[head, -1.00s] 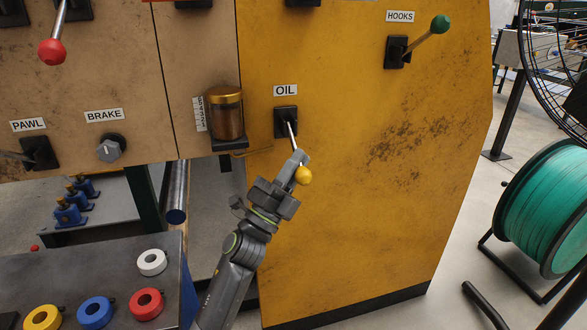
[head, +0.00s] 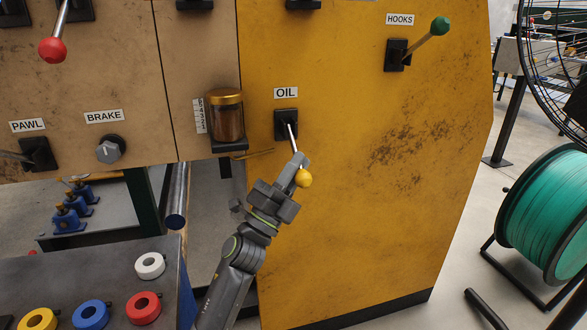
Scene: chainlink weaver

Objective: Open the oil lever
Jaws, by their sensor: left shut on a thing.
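The oil lever (head: 291,134) is a thin metal rod with a yellow ball knob (head: 304,178). It comes out of a black mount under the OIL label (head: 286,93) on the yellow panel and points downward, slightly right. My left gripper (head: 300,163) is shut on the lever's rod just above the yellow knob, and its fingers hide part of the rod. My right gripper is not in view.
An oil jar (head: 228,118) with a brass lid stands left of the lever. A green-knobbed HOOKS lever (head: 431,38) is at upper right. A table (head: 115,269) with coloured rings is at lower left. A teal spool (head: 549,213) stands at right.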

